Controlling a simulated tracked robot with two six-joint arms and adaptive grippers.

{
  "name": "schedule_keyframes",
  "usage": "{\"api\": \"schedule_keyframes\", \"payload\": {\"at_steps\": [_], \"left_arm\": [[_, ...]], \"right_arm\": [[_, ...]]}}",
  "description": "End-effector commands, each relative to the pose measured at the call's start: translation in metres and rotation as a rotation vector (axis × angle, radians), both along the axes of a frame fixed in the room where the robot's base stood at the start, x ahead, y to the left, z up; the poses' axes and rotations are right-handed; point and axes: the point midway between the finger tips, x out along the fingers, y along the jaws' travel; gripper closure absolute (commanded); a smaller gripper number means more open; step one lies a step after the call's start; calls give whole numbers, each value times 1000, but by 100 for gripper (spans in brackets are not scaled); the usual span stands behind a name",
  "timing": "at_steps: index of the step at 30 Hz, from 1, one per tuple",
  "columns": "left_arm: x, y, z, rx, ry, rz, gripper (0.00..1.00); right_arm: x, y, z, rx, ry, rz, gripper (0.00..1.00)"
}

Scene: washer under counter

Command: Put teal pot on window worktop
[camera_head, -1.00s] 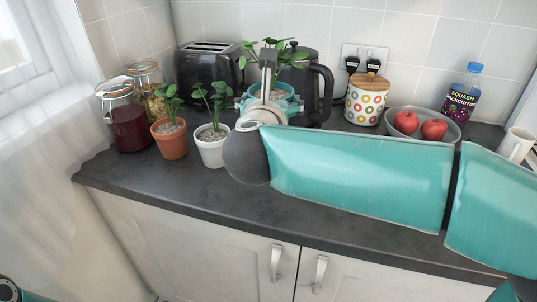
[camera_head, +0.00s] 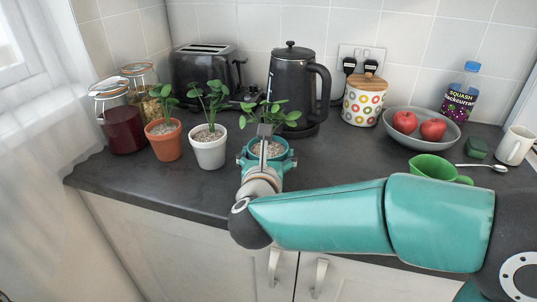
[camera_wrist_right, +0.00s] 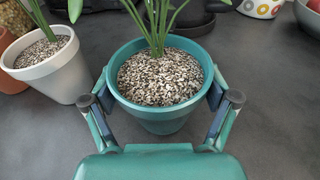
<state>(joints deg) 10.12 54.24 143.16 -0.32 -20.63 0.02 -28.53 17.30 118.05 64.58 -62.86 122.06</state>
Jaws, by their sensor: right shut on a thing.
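The teal pot (camera_head: 271,166) holds pale gravel and a leafy green plant. My right gripper (camera_head: 267,161) is shut on it, with one finger on each side of the pot, as the right wrist view (camera_wrist_right: 160,94) also shows. The pot (camera_wrist_right: 164,118) is upright, to the right of the white pot and over the dark worktop (camera_head: 165,188). I cannot tell whether its base touches the surface. The window (camera_head: 22,38) is at the upper left, behind a sheer curtain. My left gripper is not in view.
A white pot (camera_head: 209,154) and terracotta pot (camera_head: 166,147) stand left of the teal pot. Two jars (camera_head: 122,130), a toaster (camera_head: 205,75) and a black kettle (camera_head: 296,80) are behind. A fruit bowl (camera_head: 447,143) and green cup (camera_head: 432,168) are right. The front-left worktop is clear.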

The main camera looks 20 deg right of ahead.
Motion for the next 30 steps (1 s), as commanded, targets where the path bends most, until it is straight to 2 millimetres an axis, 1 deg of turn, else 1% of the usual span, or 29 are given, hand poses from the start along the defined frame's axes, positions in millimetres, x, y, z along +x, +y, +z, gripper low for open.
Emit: {"api": "schedule_keyframes", "payload": {"at_steps": [3, 12, 13, 15, 25, 30], "left_arm": [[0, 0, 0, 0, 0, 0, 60], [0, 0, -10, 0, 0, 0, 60], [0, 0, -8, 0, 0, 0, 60], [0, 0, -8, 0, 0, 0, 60], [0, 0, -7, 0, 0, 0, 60], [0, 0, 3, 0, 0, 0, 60]], "right_arm": [[0, 0, 2, 0, -3, -1, 65], [0, -1, -5, 1, -4, -2, 65], [0, -1, -4, 2, -1, -1, 9], [0, -1, -4, 1, 0, -1, 0], [0, -1, -3, 1, 0, -2, 0], [0, -1, 4, -1, 1, -3, 0]]}}
